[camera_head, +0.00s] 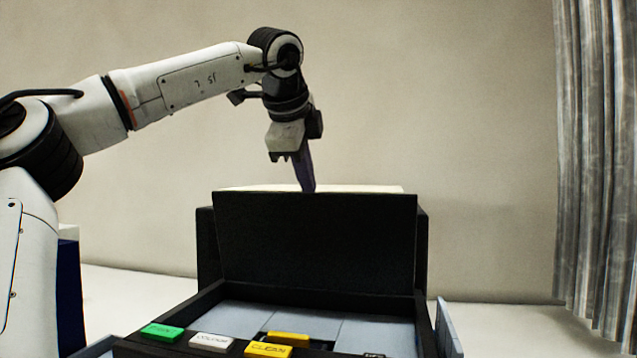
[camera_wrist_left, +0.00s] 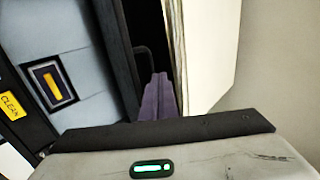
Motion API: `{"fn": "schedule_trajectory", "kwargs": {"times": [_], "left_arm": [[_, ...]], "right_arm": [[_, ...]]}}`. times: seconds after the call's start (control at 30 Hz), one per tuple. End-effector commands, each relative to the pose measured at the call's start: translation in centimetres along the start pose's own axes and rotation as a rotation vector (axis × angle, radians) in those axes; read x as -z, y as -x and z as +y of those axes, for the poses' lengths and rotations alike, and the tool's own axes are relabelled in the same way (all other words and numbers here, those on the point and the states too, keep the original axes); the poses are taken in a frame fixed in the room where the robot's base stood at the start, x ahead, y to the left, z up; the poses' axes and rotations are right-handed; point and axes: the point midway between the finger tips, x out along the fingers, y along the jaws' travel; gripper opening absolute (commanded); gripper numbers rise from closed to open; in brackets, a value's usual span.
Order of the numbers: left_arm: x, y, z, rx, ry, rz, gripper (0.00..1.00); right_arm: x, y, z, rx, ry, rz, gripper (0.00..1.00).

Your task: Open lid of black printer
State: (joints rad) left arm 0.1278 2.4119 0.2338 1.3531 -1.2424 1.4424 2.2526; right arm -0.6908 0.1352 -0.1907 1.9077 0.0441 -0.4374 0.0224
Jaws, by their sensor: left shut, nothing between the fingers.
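The black printer (camera_head: 208,250) stands in front of me on a pale surface. Its black lid panel (camera_head: 315,240) stands roughly upright at the back, above a grey top bed (camera_head: 245,316). The bed also shows in the left wrist view (camera_wrist_left: 70,25). My left gripper (camera_head: 307,186) points down at the lid's top edge, its purple fingers shut and empty. In the left wrist view the fingers (camera_wrist_left: 160,98) lie between the dark edge and a cream surface (camera_wrist_left: 205,50). Whether they touch the lid, I cannot tell. My right gripper is not in view.
Green (camera_head: 162,332), white (camera_head: 211,342) and yellow (camera_head: 268,350) buttons line the printer's front panel. A grey side flap (camera_head: 449,328) sticks out at right. A grey curtain (camera_head: 595,170) hangs at far right. The space above the printer's right side is clear.

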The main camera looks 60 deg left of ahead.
Motion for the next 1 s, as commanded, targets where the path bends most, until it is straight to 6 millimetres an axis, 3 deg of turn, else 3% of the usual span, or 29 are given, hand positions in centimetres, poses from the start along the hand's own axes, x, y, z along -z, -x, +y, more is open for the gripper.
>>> {"fn": "schedule_trajectory", "kwargs": {"times": [0.27, 0.63, 1.0], "left_arm": [[0.3, 1.3, -0.6, 0.003, -0.002, 0.001, 0.0], [0.2, 7.6, -2.5, 0.002, 0.005, -0.005, 0.0], [-0.1, 9.3, -2.7, 0.0, 0.01, -0.009, 0.0]], "right_arm": [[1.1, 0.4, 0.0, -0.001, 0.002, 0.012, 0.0], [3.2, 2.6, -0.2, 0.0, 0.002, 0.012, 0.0], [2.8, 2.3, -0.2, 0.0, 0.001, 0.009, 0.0]]}}
